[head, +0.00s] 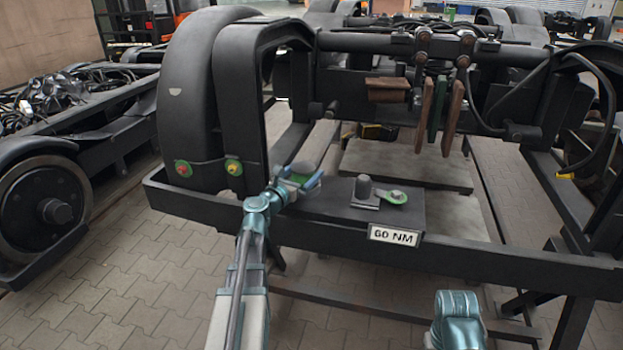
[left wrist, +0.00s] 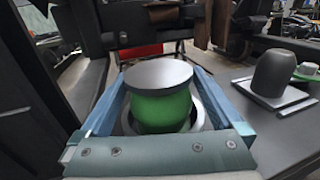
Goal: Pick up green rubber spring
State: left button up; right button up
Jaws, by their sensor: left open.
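The green rubber spring (left wrist: 162,107) is a short green cylinder with a flat grey disc on top. In the left wrist view it stands upright between the two blue fingers of my left gripper (left wrist: 160,95), with a pale ring around its foot. The gripper is open, one finger on each side of the spring, and gaps show beside the green body. In the head view the spring (head: 303,168) is at the left end of the dark platform, partly hidden by my left gripper (head: 300,181). My right gripper is not seen; only a teal part of my right arm shows at the bottom.
A grey peg on a square plate (head: 363,188) and a green-ended lever (head: 397,197) stand right of the spring on the dark platform (head: 330,205). The black bogie frame and wheel cover (head: 190,100) rise close behind and left.

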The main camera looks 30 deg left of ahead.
pick_arm(q)
jog(key=c, duration=1.6)
jog(key=shift+w+r, duration=0.1)
